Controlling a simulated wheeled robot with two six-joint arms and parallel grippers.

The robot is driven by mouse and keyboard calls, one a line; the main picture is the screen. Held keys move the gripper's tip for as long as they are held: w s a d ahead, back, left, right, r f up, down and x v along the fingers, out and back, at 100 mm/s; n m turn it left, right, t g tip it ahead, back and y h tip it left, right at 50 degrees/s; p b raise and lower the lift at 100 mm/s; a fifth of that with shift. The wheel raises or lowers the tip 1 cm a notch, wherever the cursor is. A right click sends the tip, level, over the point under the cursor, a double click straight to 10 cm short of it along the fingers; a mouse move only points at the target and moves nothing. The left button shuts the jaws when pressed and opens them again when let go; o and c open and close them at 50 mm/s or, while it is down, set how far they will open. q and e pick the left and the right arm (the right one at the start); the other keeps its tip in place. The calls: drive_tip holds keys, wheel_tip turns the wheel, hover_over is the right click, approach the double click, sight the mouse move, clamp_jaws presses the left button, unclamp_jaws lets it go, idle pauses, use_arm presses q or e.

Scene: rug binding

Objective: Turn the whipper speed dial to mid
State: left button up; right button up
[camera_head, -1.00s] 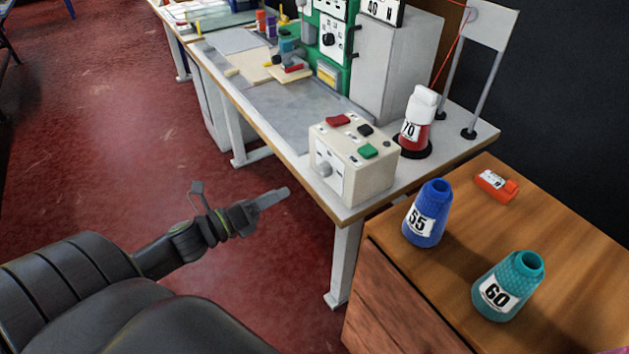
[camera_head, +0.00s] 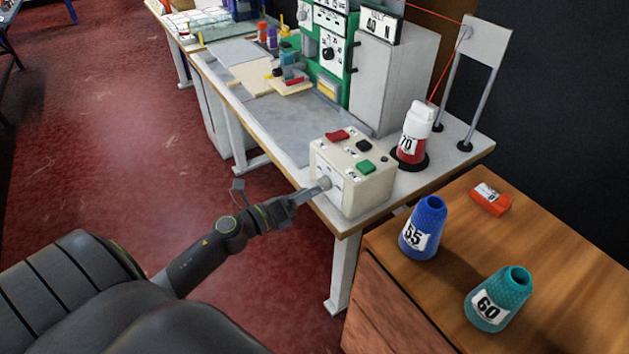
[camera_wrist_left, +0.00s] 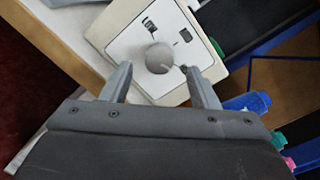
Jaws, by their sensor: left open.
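The whipper control box (camera_head: 352,172) is a cream box at the near corner of the workbench, with red, black and green buttons on top. Its grey round speed dial (camera_head: 324,183) is on the front face. In the left wrist view the gripper (camera_wrist_left: 160,85) has a finger on each side. I cannot tell whether either touches the dial. My right gripper is not in view.
A white and red cone marked 70 (camera_head: 413,135) stands behind the box. A blue cone marked 55 (camera_head: 422,228), a teal cone marked 60 (camera_head: 498,299) and an orange-red box (camera_head: 490,199) are on the wooden cabinet (camera_head: 545,240). Red floor (camera_head: 110,150) is clear at left.

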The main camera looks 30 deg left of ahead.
sight(324, 184)
use_arm(q)
drive_tip(key=shift+x, duration=1.6)
drive_tip(key=c, duration=1)
drive_tip(key=shift+p, duration=0.3)
